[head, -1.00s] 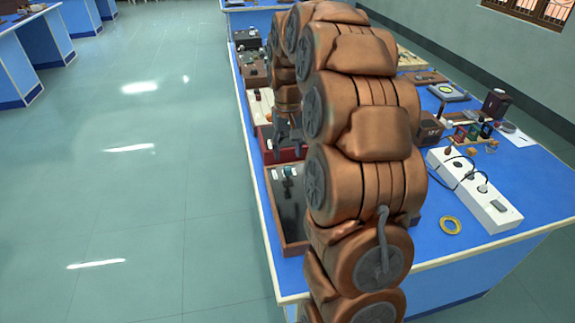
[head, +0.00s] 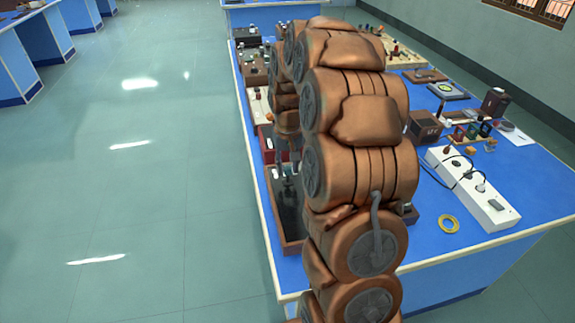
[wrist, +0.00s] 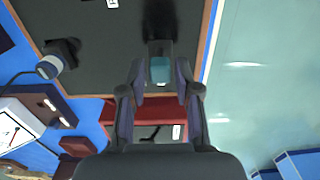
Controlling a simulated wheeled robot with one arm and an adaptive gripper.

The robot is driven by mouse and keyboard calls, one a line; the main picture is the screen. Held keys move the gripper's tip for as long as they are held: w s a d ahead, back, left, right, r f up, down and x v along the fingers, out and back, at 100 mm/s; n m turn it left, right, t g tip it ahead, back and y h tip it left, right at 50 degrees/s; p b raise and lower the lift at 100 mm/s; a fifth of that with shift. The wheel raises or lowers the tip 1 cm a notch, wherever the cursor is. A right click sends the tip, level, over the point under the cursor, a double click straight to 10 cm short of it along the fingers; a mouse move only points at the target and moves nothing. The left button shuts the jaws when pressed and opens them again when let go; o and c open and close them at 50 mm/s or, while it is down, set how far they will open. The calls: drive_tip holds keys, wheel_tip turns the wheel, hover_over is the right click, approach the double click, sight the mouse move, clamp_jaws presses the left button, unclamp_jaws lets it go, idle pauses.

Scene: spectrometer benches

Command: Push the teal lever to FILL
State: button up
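The teal lever (wrist: 160,70) shows in the wrist view as a small teal block at the end of a dark piece, over a dark panel (wrist: 100,40) with a wooden rim. My gripper (wrist: 160,68) is open, with its two fingertips on either side of the teal block and a gap visible on each side. I cannot tell whether they touch it or how high they are. A white label (wrist: 112,3) is cut off at the top edge and unreadable. In the head view my gripper (head: 287,165) is over the wood-rimmed box (head: 292,248), partly hidden by my arm; the lever cannot be made out there.
A red box (wrist: 112,112) adjoins the panel. A white power strip (head: 472,190) and a yellow ring (head: 449,224) lie right of my arm on the blue bench (head: 400,280). Open floor (head: 150,200) lies left.

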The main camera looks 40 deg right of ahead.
clamp_jaws()
drive_tip(key=shift+d, duration=0.1)
drive_tip(key=shift+s+d+f+t+y+b, duration=0.15)
drive_tip(key=shift+d+t+y+b, duration=0.2)
drive_tip(key=shift+y+b, duration=0.35)
drive_tip(key=shift+s+d+f+t+y+b, duration=0.15)
drive_tip(key=shift+d+t+y+b, duration=0.1)
drive_tip(key=shift+d+y+b, duration=0.3)
drive_tip(key=shift+s+d+f+t+y+b, duration=0.1)
drive_tip(key=shift+s+d+t+y+b, duration=0.15)
drive_tip(key=shift+y+b, duration=0.45)
drive_tip(key=shift+s+d+f+t+y+b, duration=0.15)
drive_tip(key=shift+d+t+y+b, duration=0.15)
drive_tip(key=shift+y+b, duration=0.4)
drive_tip(key=shift+d+r, duration=0.1)
drive_tip(key=shift+o, duration=2)
unclamp_jaws()
drive_tip(key=shift+r, duration=0.1)
